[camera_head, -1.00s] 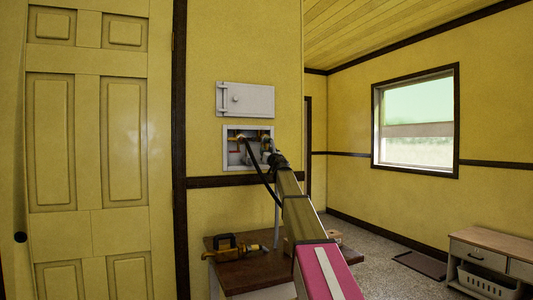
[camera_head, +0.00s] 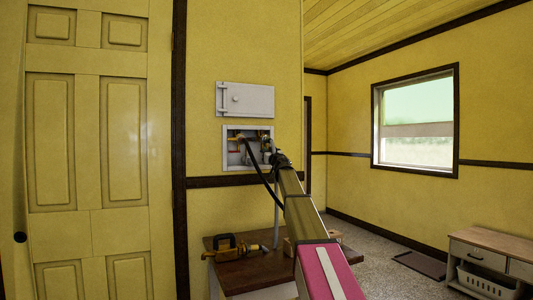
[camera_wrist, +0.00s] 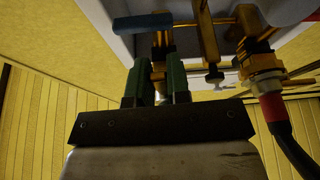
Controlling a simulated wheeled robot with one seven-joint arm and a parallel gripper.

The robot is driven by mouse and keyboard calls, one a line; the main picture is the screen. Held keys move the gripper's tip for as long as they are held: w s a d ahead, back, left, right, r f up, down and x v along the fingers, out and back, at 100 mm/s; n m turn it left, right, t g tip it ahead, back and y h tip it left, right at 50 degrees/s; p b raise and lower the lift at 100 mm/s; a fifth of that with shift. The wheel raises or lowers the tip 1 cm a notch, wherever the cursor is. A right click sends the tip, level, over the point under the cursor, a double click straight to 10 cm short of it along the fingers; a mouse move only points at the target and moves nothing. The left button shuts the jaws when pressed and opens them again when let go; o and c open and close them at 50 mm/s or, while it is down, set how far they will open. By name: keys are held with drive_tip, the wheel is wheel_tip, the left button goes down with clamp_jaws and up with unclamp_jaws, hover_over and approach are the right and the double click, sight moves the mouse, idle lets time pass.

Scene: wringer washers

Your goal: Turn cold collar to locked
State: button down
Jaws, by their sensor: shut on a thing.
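A recessed white valve box (camera_head: 226,150) is set in the yellow wall and holds brass plumbing. In the wrist view a blue handle (camera_wrist: 142,22) sits above my fingers, and a brass fitting (camera_wrist: 158,52), probably the cold collar, stands between them. My gripper (camera_wrist: 158,82) has green fingers, shut on this fitting; their grip is partly hidden. In the head view my gripper (camera_head: 270,156) reaches into the right of the box. A second brass collar (camera_wrist: 264,82) with a red band joins a dark hose (camera_wrist: 290,145) to the right. The collar's lock marking cannot be read.
A white cover (camera_head: 245,99) is on the wall above the box. A brown-topped stand (camera_head: 240,275) below carries a yellow-and-black tool (camera_head: 235,249). A bench (camera_head: 490,255) with a basket stands at far right.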

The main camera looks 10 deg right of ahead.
drive_tip(key=d+r+n+g+y, duration=0.2)
drive_tip(key=r+n+g, duration=0.1)
drive_tip(key=n, duration=0.7)
drive_tip(key=w+d+r+n+g+y, duration=0.1)
drive_tip(key=d+r+n+g+y, duration=0.1)
drive_tip(key=n, duration=0.8)
drive_tip(key=shift+w+d+r+n+g, duration=0.2)
drive_tip(key=shift+d+r+n+g, duration=0.3)
drive_tip(key=shift+g, duration=0.6)
drive_tip(key=shift+d, duration=0.1)
drive_tip(key=c, duration=1.1)
unclamp_jaws()
drive_tip(key=shift+s, duration=0.1)
drive_tip(key=v, duration=1)
drive_tip(key=shift+s+d, duration=0.25)
